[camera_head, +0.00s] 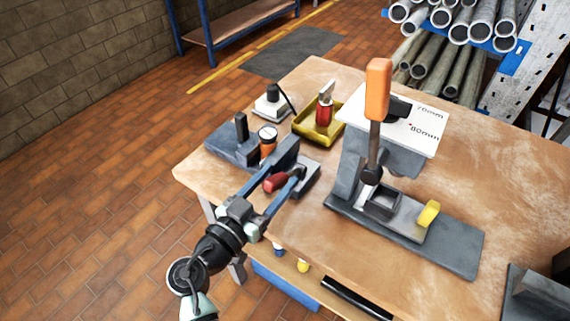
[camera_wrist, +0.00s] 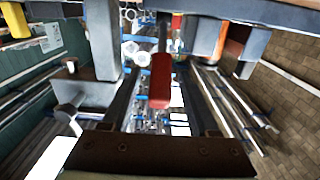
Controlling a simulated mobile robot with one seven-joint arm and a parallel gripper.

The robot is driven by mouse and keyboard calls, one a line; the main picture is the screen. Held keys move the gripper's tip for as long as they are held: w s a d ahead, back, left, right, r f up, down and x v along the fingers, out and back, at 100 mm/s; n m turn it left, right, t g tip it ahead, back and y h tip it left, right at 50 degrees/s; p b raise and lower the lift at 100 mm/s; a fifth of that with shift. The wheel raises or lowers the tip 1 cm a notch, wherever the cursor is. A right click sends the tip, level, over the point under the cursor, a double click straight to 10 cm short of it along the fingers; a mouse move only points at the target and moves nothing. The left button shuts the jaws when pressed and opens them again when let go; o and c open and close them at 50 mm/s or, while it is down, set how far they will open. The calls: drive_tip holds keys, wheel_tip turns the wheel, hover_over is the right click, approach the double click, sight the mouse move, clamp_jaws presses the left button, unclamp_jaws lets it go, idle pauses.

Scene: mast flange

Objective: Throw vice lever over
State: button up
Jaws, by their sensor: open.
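The vice (camera_head: 309,179) is a grey block with an upright jaw near the left front edge of the workbench. Its lever has a red handle (camera_head: 275,183), pointing left toward my arm. My gripper (camera_head: 281,176) is open, with one finger on either side of the red handle. In the wrist view the red handle (camera_wrist: 160,82) shows near the middle, between the two dark fingers, with a gap on each side. I cannot tell whether a finger touches it. My fingers partly hide the vice body and the lever's pivot.
A larger clamp with an orange-handled upright lever (camera_head: 377,90) stands right of the vice. A yellow tray (camera_head: 302,127) holding a red-bodied tool lies behind. A dark block with a post (camera_head: 232,146) and an orange-black cylinder (camera_head: 267,142) are close on the left.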

sight(280, 175)
drive_tip(key=shift+x, duration=1.8)
clamp_jaws()
